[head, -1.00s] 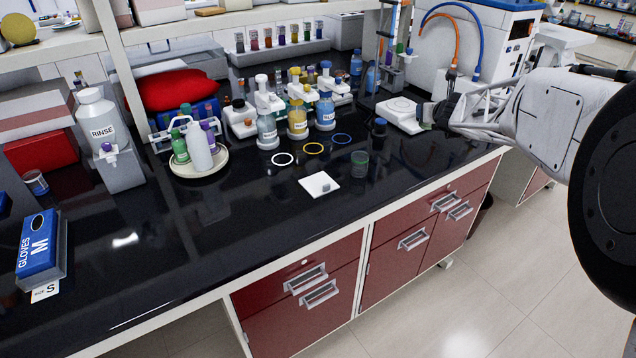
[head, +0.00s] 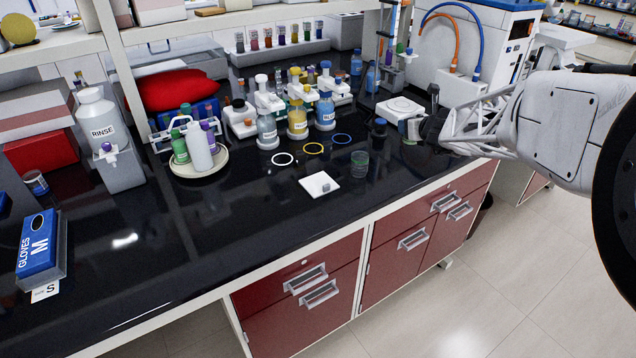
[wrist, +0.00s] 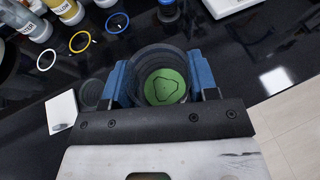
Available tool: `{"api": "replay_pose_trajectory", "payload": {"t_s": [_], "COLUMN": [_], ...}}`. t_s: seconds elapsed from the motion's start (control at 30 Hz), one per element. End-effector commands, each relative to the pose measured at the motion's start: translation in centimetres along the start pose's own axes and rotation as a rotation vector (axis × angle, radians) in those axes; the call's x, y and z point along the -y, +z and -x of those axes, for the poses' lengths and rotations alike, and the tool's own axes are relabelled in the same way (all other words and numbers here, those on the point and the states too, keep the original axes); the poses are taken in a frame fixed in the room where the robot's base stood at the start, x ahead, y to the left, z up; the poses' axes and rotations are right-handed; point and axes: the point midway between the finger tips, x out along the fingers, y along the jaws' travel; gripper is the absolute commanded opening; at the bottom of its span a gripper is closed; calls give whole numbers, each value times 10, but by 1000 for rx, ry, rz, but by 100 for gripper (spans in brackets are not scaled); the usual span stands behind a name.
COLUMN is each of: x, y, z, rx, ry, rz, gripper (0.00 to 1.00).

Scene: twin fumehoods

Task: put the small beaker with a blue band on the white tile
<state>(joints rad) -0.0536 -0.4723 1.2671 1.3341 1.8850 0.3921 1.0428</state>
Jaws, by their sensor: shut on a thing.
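My gripper (wrist: 165,85) is shut on a round glass beaker (wrist: 165,87), seen from above between the blue fingers. Its floor looks green with a dark outline; I see no blue band on it. In the head view my gripper (head: 416,130) is beside the balance-like white device, and the held beaker is hard to make out there. The white tile (head: 316,182) lies left of my gripper with a small grey block on its front right part; the tile (wrist: 61,108) is at the left in the wrist view. Another small greenish beaker (head: 360,160) stands right of the tile.
White (head: 283,159), yellow (head: 313,148) and blue (head: 341,138) rings lie behind the tile. A small dark blue-topped container (head: 379,127) and the white device (head: 398,110) stand nearby. Labelled bottles (head: 297,118) stand behind the rings. The counter in front of the tile is clear.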

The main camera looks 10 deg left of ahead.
Motion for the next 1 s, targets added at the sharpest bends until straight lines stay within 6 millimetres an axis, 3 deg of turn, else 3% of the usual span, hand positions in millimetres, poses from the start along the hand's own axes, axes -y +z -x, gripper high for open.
{"api": "replay_pose_trajectory", "payload": {"t_s": [0.47,1.0], "x": [-95,-210], "y": [-24,-67], "z": [12,65], "rx": [-4,2], "ry": [320,739], "rz": [144,312], "gripper": [24,24]}}
